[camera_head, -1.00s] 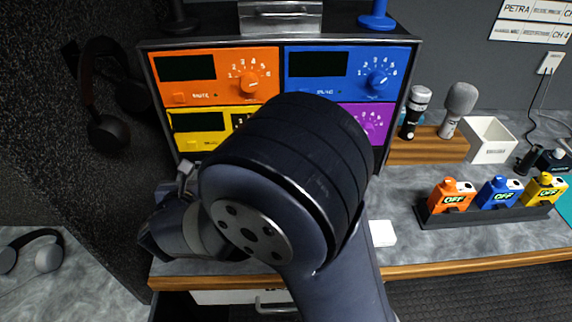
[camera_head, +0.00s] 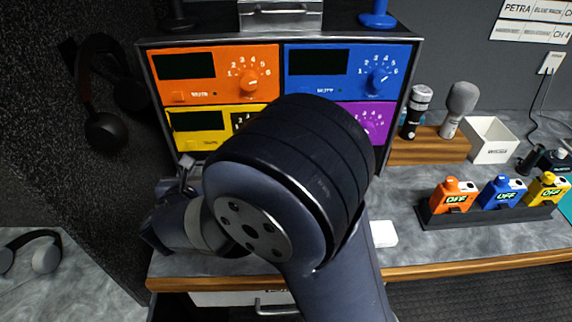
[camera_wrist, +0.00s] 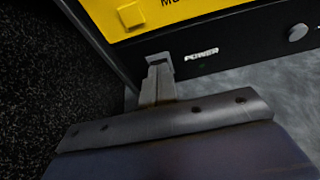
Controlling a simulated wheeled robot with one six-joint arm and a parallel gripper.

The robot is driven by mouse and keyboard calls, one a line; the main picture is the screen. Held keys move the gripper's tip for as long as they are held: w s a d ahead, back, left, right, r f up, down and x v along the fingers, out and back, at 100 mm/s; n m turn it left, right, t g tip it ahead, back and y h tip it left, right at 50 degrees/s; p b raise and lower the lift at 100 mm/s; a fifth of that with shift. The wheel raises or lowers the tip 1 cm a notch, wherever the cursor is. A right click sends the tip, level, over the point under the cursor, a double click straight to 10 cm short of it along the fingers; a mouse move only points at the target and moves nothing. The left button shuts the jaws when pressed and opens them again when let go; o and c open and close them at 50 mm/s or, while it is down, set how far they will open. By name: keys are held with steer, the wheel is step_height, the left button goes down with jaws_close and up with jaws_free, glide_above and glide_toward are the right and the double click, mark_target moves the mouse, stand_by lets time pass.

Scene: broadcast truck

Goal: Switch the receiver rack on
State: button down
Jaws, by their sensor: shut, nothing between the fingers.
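The receiver rack (camera_head: 281,43) stands at the back of the counter, with orange (camera_head: 214,75), blue (camera_head: 345,75), yellow (camera_head: 197,127) and purple (camera_head: 377,121) units. The displays I can see are dark. In the wrist view, a black lower panel (camera_wrist: 235,48) below the yellow unit (camera_wrist: 185,12) carries the label POWER (camera_wrist: 201,54) and a small dim green dot under it. My gripper (camera_wrist: 158,72) is shut and empty, its tips at the panel just left of the label. Whatever lies behind the tips is hidden, and I cannot tell whether they touch. My arm hides the lower middle of the rack.
A round grey knob or button (camera_wrist: 297,32) sits right of the label. Right of the rack are two microphones (camera_head: 457,108), a white box (camera_head: 488,140) and a dark holder (camera_head: 488,216) with orange, blue and yellow packs. A dark wall with headphones (camera_head: 106,125) is close on the left.

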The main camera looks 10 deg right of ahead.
steer(key=shift+w+f, duration=0.15)
steer(key=shift+w, duration=0.2)
stand_by(0.3)
steer(key=v, duration=0.7)
steer(key=shift+b, duration=0.3)
steer(key=shift+d, duration=0.1)
steer(key=x, duration=0.7)
steer(key=shift+s, duration=0.1)
stand_by(0.4)
